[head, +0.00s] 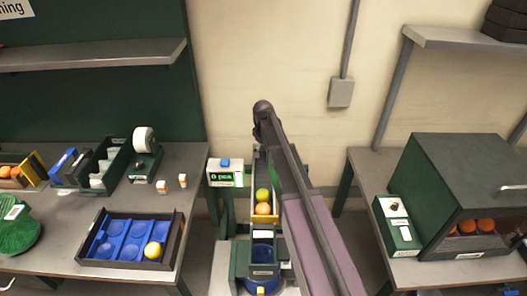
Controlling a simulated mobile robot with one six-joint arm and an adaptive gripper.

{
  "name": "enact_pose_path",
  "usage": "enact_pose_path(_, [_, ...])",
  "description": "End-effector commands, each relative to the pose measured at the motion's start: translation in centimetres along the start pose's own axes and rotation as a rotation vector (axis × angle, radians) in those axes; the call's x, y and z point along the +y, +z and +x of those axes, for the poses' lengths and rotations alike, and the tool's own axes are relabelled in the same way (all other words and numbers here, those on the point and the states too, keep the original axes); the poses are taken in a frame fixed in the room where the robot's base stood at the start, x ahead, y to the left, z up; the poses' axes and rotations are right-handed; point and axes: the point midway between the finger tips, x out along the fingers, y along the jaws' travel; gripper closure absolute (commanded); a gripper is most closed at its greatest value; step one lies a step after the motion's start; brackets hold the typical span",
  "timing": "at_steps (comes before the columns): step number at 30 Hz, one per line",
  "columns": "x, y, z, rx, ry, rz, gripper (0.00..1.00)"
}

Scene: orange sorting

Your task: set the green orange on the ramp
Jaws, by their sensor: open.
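A yellow-green orange (262,195) sits in the narrow ramp (254,163) at the centre, touching or just behind an orange one (263,209). A yellow fruit (152,250) lies in the right front cup of the blue-lined tray (95,254) on the left table. It looks more yellow than green. My arm rises from the bottom and passes close to the right side of the ramp, covering part of it. I cannot make out my gripper or its fingers in this view.
A dark box (463,160) with several oranges stands on the right table, beside a green-and-white control box (398,222). A machine with a small display (226,173) stands left of the ramp. A green bin (107,160) and tape dispenser (145,158) stand behind the tray.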

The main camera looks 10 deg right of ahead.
Motion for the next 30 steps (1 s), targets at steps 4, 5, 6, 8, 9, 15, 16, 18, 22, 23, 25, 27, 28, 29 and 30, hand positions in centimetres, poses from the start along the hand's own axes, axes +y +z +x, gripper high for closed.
enact_pose_path(4, [0.0,0.0,-1.2,0.000,0.000,0.000,0.00])
enact_pose_path(5, [0.0,0.0,-1.4,0.000,0.000,0.000,0.00])
enact_pose_path(6, [0.0,0.0,-1.6,0.000,0.000,0.000,0.00])
enact_pose_path(8, [0.0,0.0,-1.9,0.000,0.000,0.000,0.00])
enact_pose_path(9, [0.0,0.0,-2.1,0.000,0.000,0.000,0.00])
enact_pose_path(15, [0.0,0.0,-3.3,0.000,0.000,0.000,0.00])
enact_pose_path(16, [0.0,0.0,-3.4,0.000,0.000,0.000,0.00])
enact_pose_path(18, [0.0,0.0,-3.8,0.000,0.000,0.000,0.00])
enact_pose_path(22, [0.0,0.0,-4.5,0.000,0.000,0.000,0.00])
enact_pose_path(23, [0.0,0.0,-4.7,0.000,0.000,0.000,0.00])
enact_pose_path(25, [0.0,0.0,-5.1,0.000,0.000,0.000,0.00])
enact_pose_path(27, [0.0,0.0,-5.5,0.000,0.000,0.000,0.00])
enact_pose_path(28, [0.0,0.0,-5.7,0.000,0.000,0.000,0.00])
enact_pose_path(29, [0.0,0.0,-5.8,0.000,0.000,0.000,0.00])
enact_pose_path(30, [0.0,0.0,-6.1,0.000,0.000,0.000,0.00])
